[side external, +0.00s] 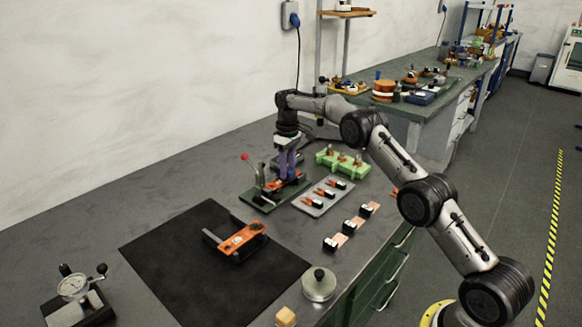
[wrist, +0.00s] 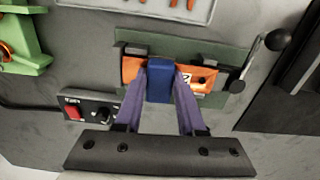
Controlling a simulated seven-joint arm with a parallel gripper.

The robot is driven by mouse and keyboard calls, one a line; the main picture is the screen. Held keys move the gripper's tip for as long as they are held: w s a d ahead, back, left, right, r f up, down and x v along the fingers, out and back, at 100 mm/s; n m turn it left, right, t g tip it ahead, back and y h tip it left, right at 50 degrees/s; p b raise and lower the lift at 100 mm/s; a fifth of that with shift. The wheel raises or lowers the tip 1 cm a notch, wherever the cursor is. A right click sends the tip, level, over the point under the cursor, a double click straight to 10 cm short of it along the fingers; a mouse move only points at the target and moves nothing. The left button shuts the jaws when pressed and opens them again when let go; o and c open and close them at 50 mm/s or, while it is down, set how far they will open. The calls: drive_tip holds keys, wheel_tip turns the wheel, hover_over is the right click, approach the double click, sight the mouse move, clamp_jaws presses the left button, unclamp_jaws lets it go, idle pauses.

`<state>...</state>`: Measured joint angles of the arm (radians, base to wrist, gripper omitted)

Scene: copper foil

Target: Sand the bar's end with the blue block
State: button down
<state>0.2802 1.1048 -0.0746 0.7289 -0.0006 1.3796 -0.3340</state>
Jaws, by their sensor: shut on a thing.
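My gripper (wrist: 160,82) has purple fingers shut on the blue block (wrist: 160,84). In the side view, my gripper (side external: 288,165) points down over the green-based fixture (side external: 257,199). In the wrist view, an orange piece (wrist: 205,79) with a small label lies across the fixture (wrist: 215,54), showing on both sides of the block. The block overlaps this piece in the picture; I cannot tell whether they touch. A lever with a black ball knob (wrist: 278,40) stands at the fixture's right.
A switch box (wrist: 88,107) sits left of the fingers. An orange bracket (side external: 240,243) lies on the black mat (side external: 180,262). A dial gauge (side external: 73,287) stands front left.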

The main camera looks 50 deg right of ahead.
drive_tip(key=shift+f, duration=0.1)
drive_tip(key=shift+r, duration=3.1)
